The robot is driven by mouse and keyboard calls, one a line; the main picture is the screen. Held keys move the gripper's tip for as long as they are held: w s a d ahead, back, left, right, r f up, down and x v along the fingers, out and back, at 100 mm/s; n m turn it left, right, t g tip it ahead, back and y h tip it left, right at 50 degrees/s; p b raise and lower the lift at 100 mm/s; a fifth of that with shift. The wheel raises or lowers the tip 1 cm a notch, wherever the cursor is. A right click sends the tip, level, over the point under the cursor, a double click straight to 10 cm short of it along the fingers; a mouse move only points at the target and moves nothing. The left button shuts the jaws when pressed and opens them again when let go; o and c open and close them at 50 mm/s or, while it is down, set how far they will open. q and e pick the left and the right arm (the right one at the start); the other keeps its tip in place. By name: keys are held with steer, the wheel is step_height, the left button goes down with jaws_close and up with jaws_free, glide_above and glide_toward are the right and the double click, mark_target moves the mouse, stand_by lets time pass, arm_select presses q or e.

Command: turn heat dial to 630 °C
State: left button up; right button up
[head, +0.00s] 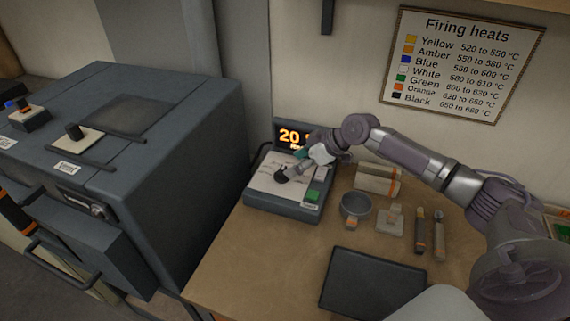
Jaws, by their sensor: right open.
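The heat control box (262,205) stands on the wooden table beside the kiln. Its display (290,136) shows orange digits beginning "20"; my right arm hides the rest. A green button (312,196) is at the face's lower right. The firing heats chart (460,65) on the wall lists Orange at 620 to 650 °C. My left gripper is out of view.
The large grey kiln (150,170) fills the left, with a dark piece on a pale tile (85,140) on top. The table's front left is clear.

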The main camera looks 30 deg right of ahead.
mark_target(283, 170)
steer(key=x, duration=0.4)
steer(key=shift+w+a+f+p, duration=0.1)
steer(key=shift+a+p, duration=0.05)
steer(key=shift+p, duration=0.25)
steer(key=shift+w+f, duration=0.1)
steer(key=shift+f, duration=0.1)
steer(key=c, duration=1.1)
steer(key=shift+a+r+m+p, duration=0.1)
steer(key=shift+r+m+p, duration=0.15)
steer(key=shift+p, duration=0.45)
steer(key=shift+c, duration=0.2)
steer(key=m+t+h+p, duration=0.1)
steer(key=m+p, duration=0.1)
steer(key=p, duration=0.2)
steer(key=m+t+h+p, duration=0.1)
steer(key=m+h+p, duration=0.1)
steer(key=p, duration=0.2)
steer(key=shift+a+r+p, duration=0.1)
steer(key=shift+a+p, duration=0.1)
steer(key=shift+p, duration=0.15)
steer(key=shift+f+m+h+p, duration=0.25)
steer(key=shift+m+h+p, duration=0.35)
steer(key=shift+m+p, duration=0.2)
